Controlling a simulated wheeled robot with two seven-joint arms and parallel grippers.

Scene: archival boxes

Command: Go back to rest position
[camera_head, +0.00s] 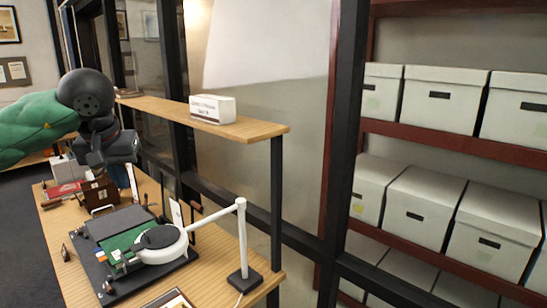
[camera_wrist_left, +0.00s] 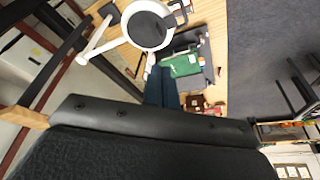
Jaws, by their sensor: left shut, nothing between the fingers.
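My left arm, with a green sleeve and a black round joint, comes in from the left in the head view. My left gripper (camera_head: 112,150) hangs above the wooden desk (camera_head: 220,262), near its far part. In the left wrist view its dark fingers (camera_wrist_left: 161,82) are together, with nothing between them. They are apart from the desk and the things on it. My right gripper is in neither view.
On the desk stand a white magnifier lamp (camera_head: 163,245) and a dark board (camera_head: 110,222) with a green sheet. A wooden shelf (camera_head: 265,129) carries a small white box (camera_head: 213,108). Several archival boxes (camera_head: 424,206) fill red racks at right. Dark floor (camera_head: 22,245) lies clear at left.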

